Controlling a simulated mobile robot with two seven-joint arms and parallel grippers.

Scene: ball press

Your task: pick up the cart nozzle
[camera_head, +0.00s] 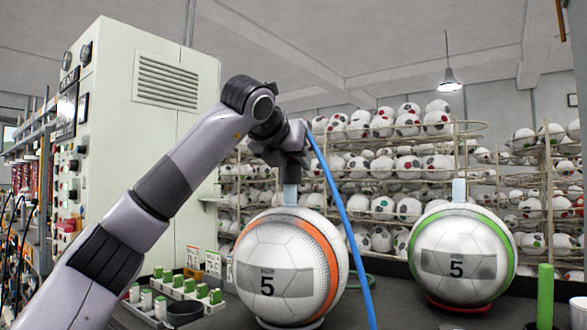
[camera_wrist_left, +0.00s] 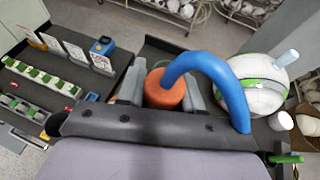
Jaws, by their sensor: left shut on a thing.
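The cart nozzle shows in the left wrist view as an orange cylinder (camera_wrist_left: 165,90) with a thick blue hose (camera_wrist_left: 212,62) curving from its top. My left gripper (camera_wrist_left: 163,92) is shut on it, one grey finger on each side. In the head view, my left gripper (camera_head: 289,172) is above the white ball with an orange band (camera_head: 282,265), over a pale blue upright piece (camera_head: 290,196) at the ball's top. The blue hose (camera_head: 341,200) runs down to the right from the gripper. The nozzle's lower end is hidden. My right gripper is not in view.
A second ball, with a green band (camera_head: 462,255), stands at right with a pale upright piece (camera_head: 459,190) on top. A green post (camera_head: 545,297) is at front right. A control cabinet (camera_head: 150,110) stands left; small labelled items (camera_head: 196,289) line the bench. Ball racks fill the background.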

